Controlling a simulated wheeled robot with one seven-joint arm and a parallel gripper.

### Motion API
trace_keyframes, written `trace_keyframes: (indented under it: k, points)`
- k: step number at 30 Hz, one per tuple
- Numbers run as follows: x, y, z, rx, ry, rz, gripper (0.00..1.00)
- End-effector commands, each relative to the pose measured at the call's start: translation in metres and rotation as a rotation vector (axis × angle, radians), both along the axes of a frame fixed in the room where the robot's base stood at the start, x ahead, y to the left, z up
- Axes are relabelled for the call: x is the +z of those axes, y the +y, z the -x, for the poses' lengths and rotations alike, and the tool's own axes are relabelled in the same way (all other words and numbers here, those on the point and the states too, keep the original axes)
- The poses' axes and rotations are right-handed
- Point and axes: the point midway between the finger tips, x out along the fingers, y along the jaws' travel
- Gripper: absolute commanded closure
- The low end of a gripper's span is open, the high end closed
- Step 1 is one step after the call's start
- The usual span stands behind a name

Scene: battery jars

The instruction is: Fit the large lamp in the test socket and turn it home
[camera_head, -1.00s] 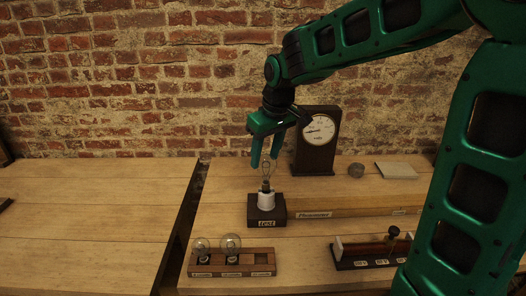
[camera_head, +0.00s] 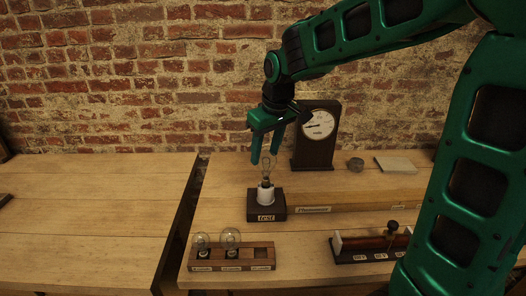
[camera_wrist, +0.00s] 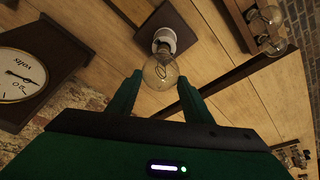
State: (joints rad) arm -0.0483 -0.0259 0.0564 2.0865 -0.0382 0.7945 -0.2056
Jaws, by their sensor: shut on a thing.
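A clear glass lamp (camera_head: 266,168) stands upright in the white test socket (camera_head: 266,195), on a dark block labelled "test". My gripper (camera_head: 265,160) is above the socket, pointing down, with its fingers on either side of the glass. In the wrist view, my gripper (camera_wrist: 158,90) is shut on the lamp's round bulb (camera_wrist: 160,72). The white socket (camera_wrist: 164,40) is beyond the bulb, and the lamp's base meets it. How deep the base sits or whether it is turned fully cannot be told.
A wooden rack (camera_head: 262,258) at the front holds two other lamps, with its right place empty. A dial meter (camera_head: 318,138) stands behind the socket to the right. A dark stand with a knobbed lever (camera_head: 392,230) is at the front right. A gap divides the bench on the left.

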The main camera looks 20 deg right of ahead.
Motion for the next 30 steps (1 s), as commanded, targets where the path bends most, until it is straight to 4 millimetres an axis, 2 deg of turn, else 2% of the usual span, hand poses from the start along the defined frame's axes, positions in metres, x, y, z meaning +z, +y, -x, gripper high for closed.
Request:
trace_keyframes:
  k: [30]
  points:
    - [-0.012, 0.000, 0.000, 0.000, 0.000, 0.000, 0.81]
